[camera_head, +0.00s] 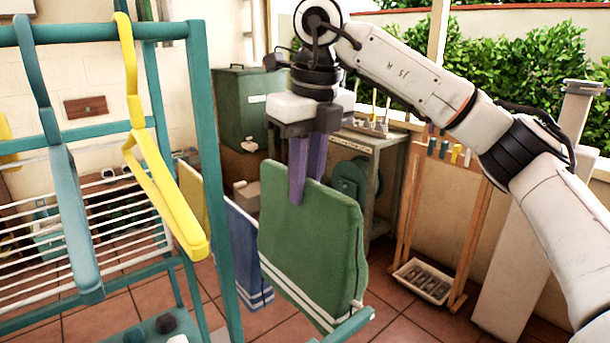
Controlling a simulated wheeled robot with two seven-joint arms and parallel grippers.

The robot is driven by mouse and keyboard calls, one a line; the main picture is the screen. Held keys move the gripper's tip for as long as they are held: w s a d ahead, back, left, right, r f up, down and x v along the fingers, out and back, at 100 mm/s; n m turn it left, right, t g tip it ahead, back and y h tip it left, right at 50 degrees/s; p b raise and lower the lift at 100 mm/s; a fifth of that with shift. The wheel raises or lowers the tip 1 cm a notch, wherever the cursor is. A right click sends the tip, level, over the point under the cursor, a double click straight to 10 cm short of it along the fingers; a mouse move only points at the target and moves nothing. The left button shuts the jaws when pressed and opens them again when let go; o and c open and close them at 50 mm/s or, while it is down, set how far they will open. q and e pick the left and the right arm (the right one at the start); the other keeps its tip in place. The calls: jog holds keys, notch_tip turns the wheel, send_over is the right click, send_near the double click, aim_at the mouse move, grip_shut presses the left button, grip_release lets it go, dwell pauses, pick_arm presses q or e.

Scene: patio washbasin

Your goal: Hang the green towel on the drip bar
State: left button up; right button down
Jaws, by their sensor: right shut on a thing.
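The green towel (310,245) has white stripes near its lower edge and hangs folded, upright, right of the teal rack's post. My right gripper (297,198) comes from above, its purple fingers shut on the towel's top edge. The drip bar cannot be made out for certain; a teal bar end (350,326) shows at the towel's lower right, and I cannot tell whether the towel touches it. A blue towel (245,255) and a yellow towel (193,203) hang behind, partly hidden by the post and the green towel. My left gripper is not in view.
The teal rack (212,150) with white wires stands close at left, with yellow (165,175) and teal (70,210) hanging pieces. A green box (245,105), a grey stand (385,165) and a wooden frame (405,220) stand behind. A white tray (425,280) lies at right.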

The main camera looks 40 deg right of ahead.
aim_at(305, 223)
notch_tip(305, 223, down, 8)
jog(key=b, duration=0.4)
jog(key=shift+r+b, duration=0.15)
jog(key=shift+b, duration=0.15)
notch_tip(305, 223, down, 7)
jog(key=b, duration=0.4)
jog(key=shift+r, duration=0.1)
jog(key=shift+f+b, duration=0.4)
jog(key=shift+b, duration=0.1)
jog(key=shift+f+b, duration=0.35)
jog(key=shift+f, duration=0.3)
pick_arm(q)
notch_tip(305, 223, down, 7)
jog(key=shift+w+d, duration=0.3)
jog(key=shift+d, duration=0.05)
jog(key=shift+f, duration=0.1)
pick_arm(e)
jog(key=c, duration=1.6)
grip_release()
jog(key=shift+o, duration=0.2)
